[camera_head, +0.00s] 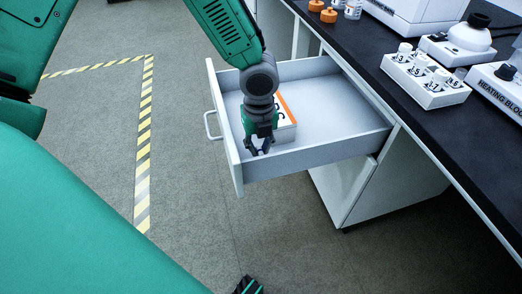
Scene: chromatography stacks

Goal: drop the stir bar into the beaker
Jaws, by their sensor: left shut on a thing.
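My left gripper (260,150) points down inside the open drawer, near its front left corner. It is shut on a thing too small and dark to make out. A white box (287,132) with an orange stripe and dark lettering lies in the drawer right behind the gripper, partly hidden by it. I cannot tell whether the gripper touches the box. I cannot make out the stir bar. No beaker shows in this view.
The grey-white drawer (335,147) is pulled out from under the black bench (376,61). Striped floor tape (145,130) runs at left. The drawer's right part is empty.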

